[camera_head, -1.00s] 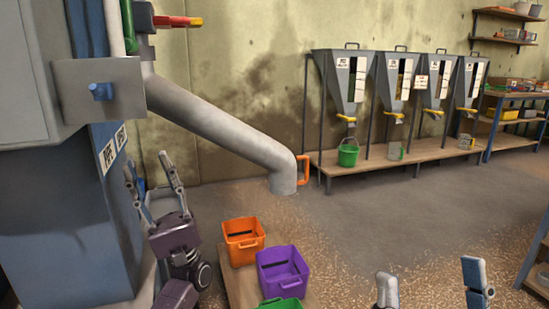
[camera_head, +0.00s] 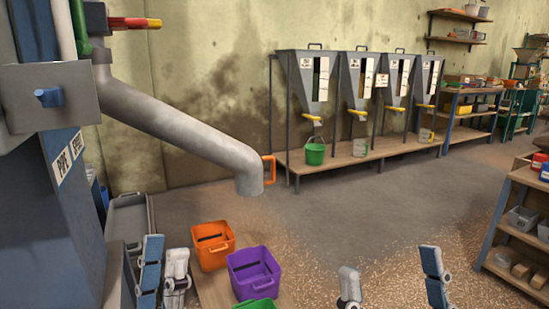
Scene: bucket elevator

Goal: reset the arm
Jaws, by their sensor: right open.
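My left gripper (camera_head: 163,262) is at the lower left, fingers pointing up, beside the orange bin. Its two fingers stand apart with nothing seen between them. My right gripper (camera_head: 392,268) is at the bottom, right of centre, over the floor. Its fingers are wide apart and empty. Both wrists are below the picture's edge.
An orange bin (camera_head: 212,259), a purple bin (camera_head: 254,273) and a partly cut-off green bin (camera_head: 256,304) stand in front. A sloping grey pipe (camera_head: 180,130) ends above them. Hoppers (camera_head: 310,82) stand on a wooden platform behind. Shelves (camera_head: 522,232) stand at right.

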